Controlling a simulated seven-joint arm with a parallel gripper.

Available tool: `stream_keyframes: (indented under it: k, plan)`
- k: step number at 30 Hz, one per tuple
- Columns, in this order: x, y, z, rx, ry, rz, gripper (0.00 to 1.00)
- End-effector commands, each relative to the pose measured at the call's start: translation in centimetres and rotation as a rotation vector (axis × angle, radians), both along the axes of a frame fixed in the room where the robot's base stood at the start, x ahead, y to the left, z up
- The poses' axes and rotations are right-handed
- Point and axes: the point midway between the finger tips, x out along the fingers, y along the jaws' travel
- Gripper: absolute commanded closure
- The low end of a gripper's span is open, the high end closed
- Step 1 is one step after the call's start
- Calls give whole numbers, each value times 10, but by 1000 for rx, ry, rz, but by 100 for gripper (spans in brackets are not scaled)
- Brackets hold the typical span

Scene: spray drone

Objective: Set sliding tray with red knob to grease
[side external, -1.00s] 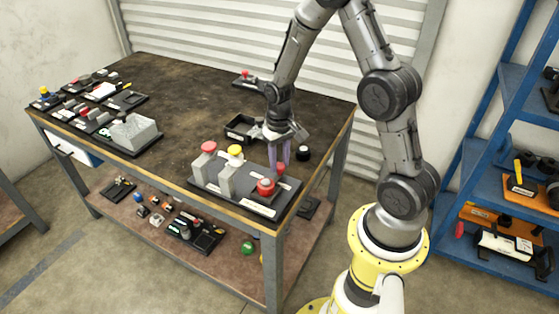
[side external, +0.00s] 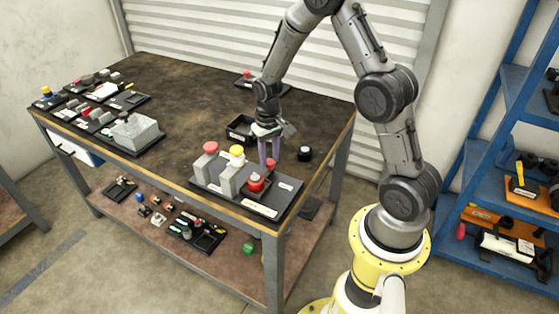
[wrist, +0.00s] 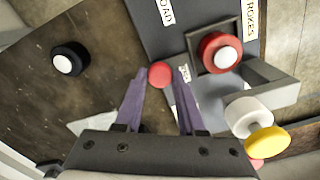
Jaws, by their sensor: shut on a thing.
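The sliding tray's red knob (side external: 271,163) is at the back edge of a dark base board (side external: 225,193). In the wrist view the red knob (wrist: 159,74) sits between the tips of my gripper (wrist: 160,82). My gripper (side external: 269,152) is shut on it from above. Beside the knob, a red ring-shaped part with a white centre (wrist: 220,52) sits in a grey frame; it also shows in the side view (side external: 256,182). White labels lie on the board; one reads LOAD (wrist: 166,12) and another partly reads STROKES. I cannot read a grease label.
Grey posts with a red cap (side external: 210,147) and a yellow cap (side external: 236,151) stand on the board, left of my gripper. A black round part with a white top (wrist: 68,60) and a dark open box (side external: 240,128) are nearby. The table's middle is clear.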

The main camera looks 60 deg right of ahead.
Motion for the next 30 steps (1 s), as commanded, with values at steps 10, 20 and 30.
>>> stream_keyframes:
  k: [10,20,30]
  plan:
    - [52,-1,1,-3,-8,1,100]
    - [54,-1,2,-3,-9,0,100]
    - [53,0,1,-2,-5,0,31]
